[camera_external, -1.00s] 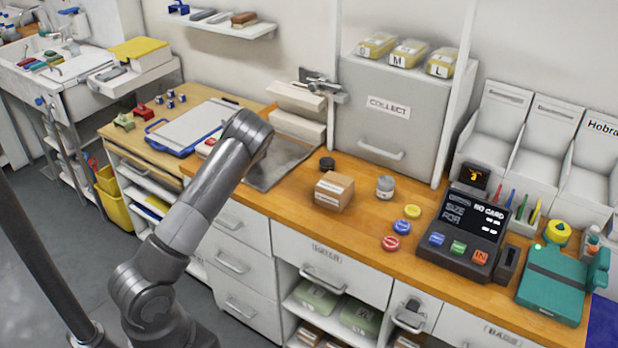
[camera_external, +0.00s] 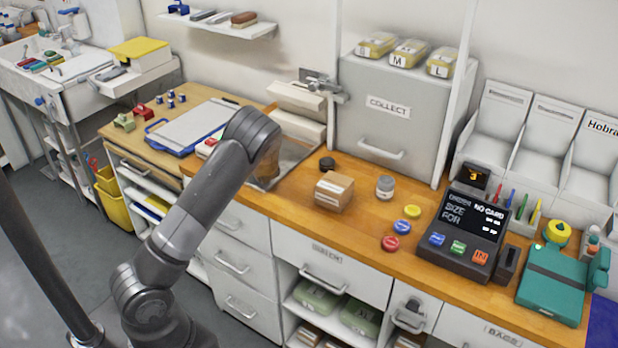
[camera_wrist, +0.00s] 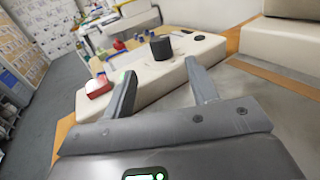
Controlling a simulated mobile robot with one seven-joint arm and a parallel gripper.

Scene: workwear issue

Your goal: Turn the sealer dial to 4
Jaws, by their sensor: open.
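The sealer (camera_external: 298,127) has cream bars and a metal plate, at the back of the counter beside the grey collect cabinet. In the wrist view its cream body (camera_wrist: 146,82) lies ahead, with a dark round knob (camera_wrist: 160,48) standing on top, which looks like the dial. No numbers on the knob can be read. My gripper (camera_wrist: 160,68) is open and empty; its two fingers point toward the cream body, with the knob beyond and between them, apart from the tips. In the external view my arm's end hides the gripper, and I cannot make out the knob.
A cardboard box (camera_external: 334,191), a grey jar (camera_external: 385,187) and a dark puck (camera_external: 327,163) stand right of the sealer. A card terminal (camera_external: 465,232) is farther right. A clipboard (camera_external: 190,126) and a red item (camera_wrist: 98,85) lie to the left.

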